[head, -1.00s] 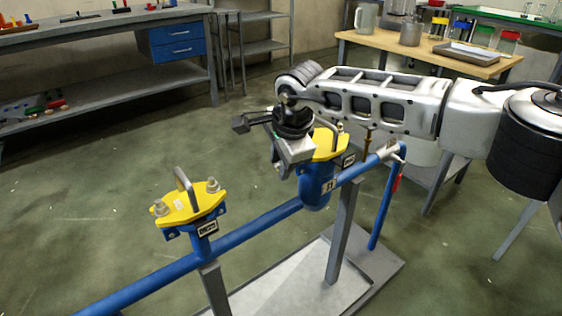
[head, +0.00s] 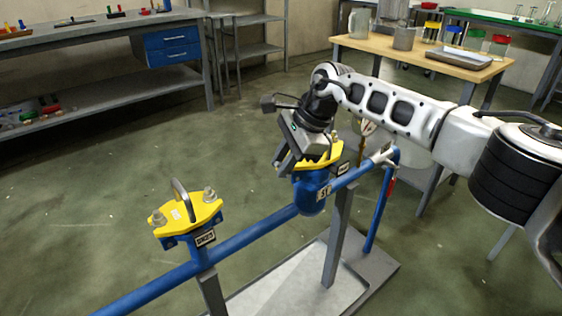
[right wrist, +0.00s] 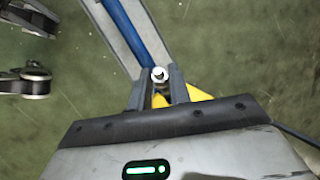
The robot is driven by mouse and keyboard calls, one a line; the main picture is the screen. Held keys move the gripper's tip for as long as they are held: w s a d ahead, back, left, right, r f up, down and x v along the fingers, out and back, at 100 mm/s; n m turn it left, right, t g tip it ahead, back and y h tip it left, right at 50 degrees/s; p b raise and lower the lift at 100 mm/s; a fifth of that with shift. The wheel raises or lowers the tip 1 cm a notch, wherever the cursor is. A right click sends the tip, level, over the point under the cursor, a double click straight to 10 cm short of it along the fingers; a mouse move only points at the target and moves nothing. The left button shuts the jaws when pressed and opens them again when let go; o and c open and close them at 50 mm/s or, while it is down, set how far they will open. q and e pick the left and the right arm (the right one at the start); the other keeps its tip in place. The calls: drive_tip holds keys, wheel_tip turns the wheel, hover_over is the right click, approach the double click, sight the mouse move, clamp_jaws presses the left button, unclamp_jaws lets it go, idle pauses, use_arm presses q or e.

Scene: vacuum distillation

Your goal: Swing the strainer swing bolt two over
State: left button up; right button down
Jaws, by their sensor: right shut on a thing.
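The far strainer has a yellow cover (head: 318,166) on a blue body (head: 311,195) along a blue pipe (head: 256,233). My right gripper (head: 283,160) is at the left end of this cover, pointing down. In the right wrist view my right gripper (right wrist: 158,92) is shut on a swing bolt (right wrist: 159,75), whose pale round end shows between the two fingers. The yellow cover (right wrist: 196,94) shows beside and behind the fingers there. In the head view the gripper hides the held bolt. My left gripper is not in view.
A second yellow cover (head: 186,215), with a handle and two bolts, sits nearer on the same pipe. The stand has a grey base plate (head: 277,284). A wooden table (head: 425,60) with jugs and jars is behind my right arm. The floor at left is clear.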

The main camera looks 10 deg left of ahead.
drive_tip(key=c, duration=1.5)
unclamp_jaws()
drive_tip(key=shift+c, duration=0.2)
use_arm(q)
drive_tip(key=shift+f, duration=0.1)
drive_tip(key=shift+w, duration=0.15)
use_arm(e)
drive_tip(key=shift+r, duration=0.1)
